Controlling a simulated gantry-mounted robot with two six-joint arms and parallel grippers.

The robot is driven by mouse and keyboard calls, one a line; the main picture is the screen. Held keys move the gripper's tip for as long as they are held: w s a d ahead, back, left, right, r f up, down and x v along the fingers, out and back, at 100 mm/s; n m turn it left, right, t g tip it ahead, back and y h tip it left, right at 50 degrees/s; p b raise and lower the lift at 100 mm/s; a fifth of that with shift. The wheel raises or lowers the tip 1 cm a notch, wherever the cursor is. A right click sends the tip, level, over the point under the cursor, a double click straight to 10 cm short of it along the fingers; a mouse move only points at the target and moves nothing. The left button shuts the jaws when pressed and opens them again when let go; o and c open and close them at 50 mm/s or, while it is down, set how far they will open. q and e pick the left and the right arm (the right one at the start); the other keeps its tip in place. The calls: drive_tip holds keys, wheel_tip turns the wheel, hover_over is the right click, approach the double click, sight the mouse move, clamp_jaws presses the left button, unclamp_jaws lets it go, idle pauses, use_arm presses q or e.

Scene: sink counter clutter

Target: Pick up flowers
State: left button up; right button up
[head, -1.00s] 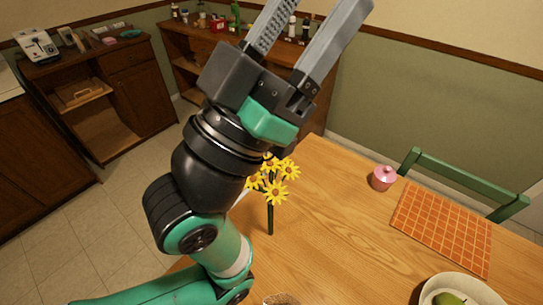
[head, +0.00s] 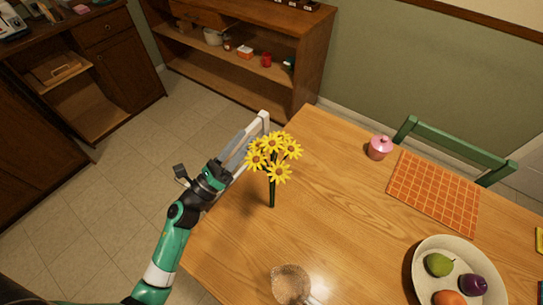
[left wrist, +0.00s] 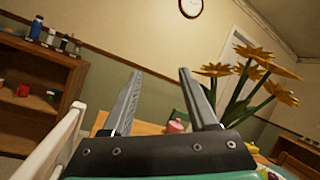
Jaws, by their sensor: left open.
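The yellow flowers (head: 273,158) stand upright on green stems near the left edge of the wooden table (head: 330,215). My left gripper (head: 242,140) is just left of the blossoms, by the table's edge. It is open and empty. In the left wrist view its two fingers (left wrist: 157,72) are spread apart, with nothing between them up close. The flowers (left wrist: 245,75) show to the right of the fingers in that view, outside the jaws. My right gripper is not in view.
A white chair (head: 262,118) is close behind my left gripper. A pink lidded pot (head: 379,147), an orange checked mat (head: 435,190), a fruit bowl (head: 420,262) and a brownish round vessel (head: 290,283) are on the table. The table right of the stems is clear.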

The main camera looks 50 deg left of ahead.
use_arm(q)
drive_tip(key=s+d+f+m+g+h, duration=0.1)
drive_tip(key=s+d+f+m, duration=0.1)
drive_tip(key=f, duration=0.3)
drive_tip(key=s+d+f+m+g+h, duration=0.2)
drive_tip(key=d+f+m, duration=0.1)
drive_tip(key=f, duration=0.3)
drive_tip(key=s+d+f+m+g+h, duration=0.1)
drive_tip(key=s+d+f+m+h, duration=0.1)
drive_tip(key=s+d+f+m, duration=0.1)
drive_tip(key=shift+d+f+m+g, duration=0.2)
drive_tip(key=shift+f+m, duration=0.05)
drive_tip(key=shift+f, duration=0.45)
drive_tip(key=shift+d+f+m+g, duration=0.15)
drive_tip(key=shift+f+m+g, duration=0.1)
drive_tip(key=shift+f, duration=0.45)
drive_tip(key=w, duration=0.6)
drive_tip(key=shift+w+d+r, duration=0.1)
drive_tip(key=shift+w+d, duration=0.2)
drive_tip(key=shift+d, duration=0.1)
drive_tip(key=w, duration=0.3)
drive_tip(key=w+b, duration=0.1)
drive_tip(key=w, duration=0.1)
drive_tip(key=shift+d, duration=0.4)
clamp_jaws()
